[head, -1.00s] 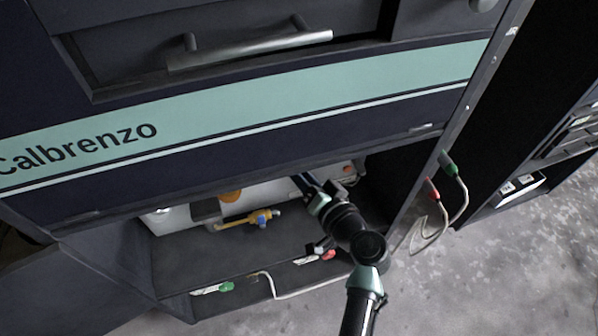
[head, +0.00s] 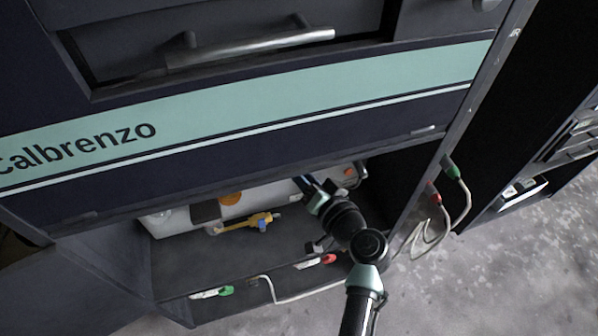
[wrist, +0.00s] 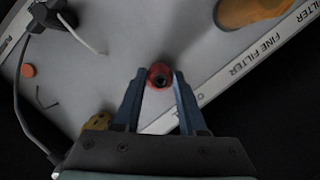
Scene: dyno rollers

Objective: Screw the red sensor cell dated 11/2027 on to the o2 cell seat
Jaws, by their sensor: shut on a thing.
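My gripper (wrist: 161,76) has its two blue fingers closed on a small round red sensor cell (wrist: 160,67), with a dark centre facing the camera. The cell is held in front of the pale panel (wrist: 115,60), close to its edge. In the head view my gripper (head: 303,184) reaches into the low open bay, and its tips are partly hidden under the cabinet's overhang. The date on the cell cannot be read. I cannot make out the o2 cell seat; it may lie behind the cell. Whether the cell touches the panel is unclear.
The panel bears an orange filter (wrist: 250,10), a yellow fitting (head: 247,221) and black cables (wrist: 60,25). On the bay's shelf lie a red-ended lead (head: 328,259) and a green-ended lead (head: 226,291). The cabinet front (head: 250,120) overhangs the bay.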

